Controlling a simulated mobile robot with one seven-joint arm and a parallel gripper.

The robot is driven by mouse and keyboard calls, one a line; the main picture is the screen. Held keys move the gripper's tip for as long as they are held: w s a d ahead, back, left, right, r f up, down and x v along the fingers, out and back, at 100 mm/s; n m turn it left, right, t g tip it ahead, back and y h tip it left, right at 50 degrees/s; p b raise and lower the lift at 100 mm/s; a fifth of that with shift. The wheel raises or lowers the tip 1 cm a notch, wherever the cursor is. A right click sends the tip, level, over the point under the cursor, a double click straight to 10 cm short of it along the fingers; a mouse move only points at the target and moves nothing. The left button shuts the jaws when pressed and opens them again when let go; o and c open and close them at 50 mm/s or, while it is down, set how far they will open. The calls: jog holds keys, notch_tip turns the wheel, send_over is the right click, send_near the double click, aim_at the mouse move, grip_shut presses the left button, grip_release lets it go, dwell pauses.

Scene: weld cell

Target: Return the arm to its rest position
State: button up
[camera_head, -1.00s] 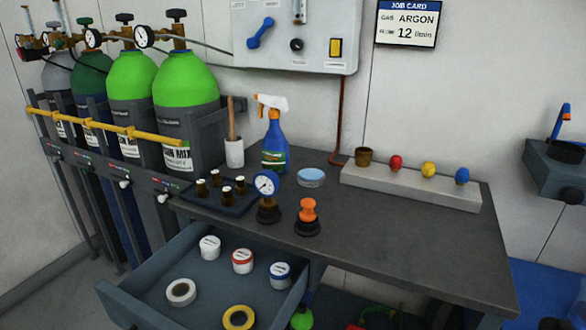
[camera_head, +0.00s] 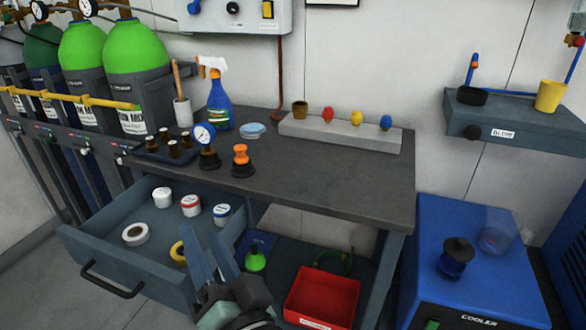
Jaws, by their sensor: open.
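My gripper (camera_head: 216,252) shows at the bottom centre, in front of the open drawer's right end and the lower shelf. Its two grey-blue fingers point up and away, spread apart, with nothing seen between them. Part of my dark arm and wrist shows below it, cut off by the bottom edge. The fingers partly hide a yellow tape roll (camera_head: 177,252) in the drawer.
The open drawer (camera_head: 85,247) holds a white roll and several small jars. The workbench (camera_head: 310,182) above carries a spray bottle (camera_head: 219,105), gauge and orange-topped piece. A red bin (camera_head: 322,297) sits below; a blue cooler (camera_head: 470,255) stands right.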

jog(key=w+d+r+n+t+h, duration=0.2)
jog(key=d+r+n+t, duration=0.15)
jog(key=r, duration=1.05)
jog(key=s+d+r+t+h+p, duration=0.1)
jog(key=s+d+r+t+h, duration=0.2)
jog(key=r, duration=0.4)
jog(key=s+d+r+t+h, duration=0.2)
jog(key=s+r, duration=0.1)
jog(key=r, duration=0.4)
jog(key=s+d+r+t+h+p, duration=0.1)
jog(key=s+d+r+t+h, duration=0.2)
jog(key=r, duration=0.5)
notch_tip(320, 180, up, 21)
jog(key=p, duration=2.1)
jog(key=shift+w+a+p, duration=0.15)
jog(key=shift+a+p, duration=0.05)
jog(key=shift+p, duration=0.1)
